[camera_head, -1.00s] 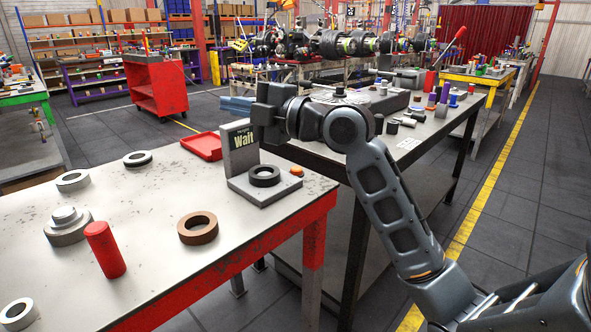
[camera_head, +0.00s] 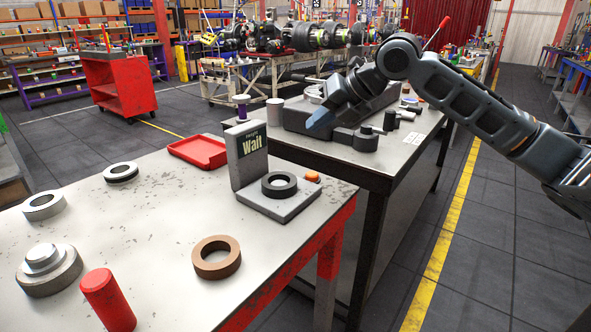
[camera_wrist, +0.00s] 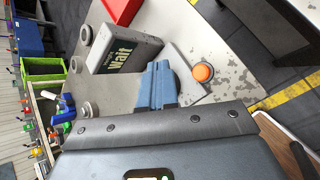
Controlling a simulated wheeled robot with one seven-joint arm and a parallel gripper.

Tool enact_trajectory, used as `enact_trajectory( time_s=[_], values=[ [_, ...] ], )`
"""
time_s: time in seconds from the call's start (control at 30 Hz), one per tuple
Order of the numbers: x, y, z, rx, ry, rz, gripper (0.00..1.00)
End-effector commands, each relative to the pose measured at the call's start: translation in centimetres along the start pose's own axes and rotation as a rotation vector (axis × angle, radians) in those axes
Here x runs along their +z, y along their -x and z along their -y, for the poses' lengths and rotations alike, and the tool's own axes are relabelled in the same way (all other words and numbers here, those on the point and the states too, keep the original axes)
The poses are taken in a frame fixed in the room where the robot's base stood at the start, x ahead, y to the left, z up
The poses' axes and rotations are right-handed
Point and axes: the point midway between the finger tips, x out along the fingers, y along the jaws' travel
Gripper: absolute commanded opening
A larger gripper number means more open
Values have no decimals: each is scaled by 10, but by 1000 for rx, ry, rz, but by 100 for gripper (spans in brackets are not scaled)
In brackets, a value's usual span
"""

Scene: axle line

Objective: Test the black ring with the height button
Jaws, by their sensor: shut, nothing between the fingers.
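The black ring (camera_head: 279,185) lies flat on the base plate of the grey height gauge (camera_head: 247,152), whose upright display reads "Wait". The orange button (camera_head: 312,177) is at the right of the ring on the table corner. My gripper (camera_head: 320,128), with blue fingers, is above and to the right of the gauge, apart from it, empty and shut. In the wrist view the shut fingers (camera_wrist: 158,82) show in front of the gauge, with the orange button (camera_wrist: 202,73) just right of them.
The table also holds a brown ring (camera_head: 215,258), a red cylinder (camera_head: 108,300), a stepped metal part (camera_head: 47,268), pale rings (camera_head: 43,205) and a red tray (camera_head: 198,151). A dark workbench (camera_head: 398,160) with metal parts stands behind the gauge, under my arm.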

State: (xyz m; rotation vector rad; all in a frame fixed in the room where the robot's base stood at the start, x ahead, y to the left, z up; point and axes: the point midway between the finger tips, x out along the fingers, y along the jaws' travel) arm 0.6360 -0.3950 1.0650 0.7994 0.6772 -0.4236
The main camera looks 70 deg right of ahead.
Motion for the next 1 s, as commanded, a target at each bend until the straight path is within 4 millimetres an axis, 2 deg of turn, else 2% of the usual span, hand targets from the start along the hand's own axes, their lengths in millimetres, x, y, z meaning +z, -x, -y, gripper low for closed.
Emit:
enact_trajectory(
  time_s=[0.57,1.0],
  values=[
    [-4,-4,6,-5,2,-2,0],
    [-29,-39,32,-5,0,-2,0]
  ],
)
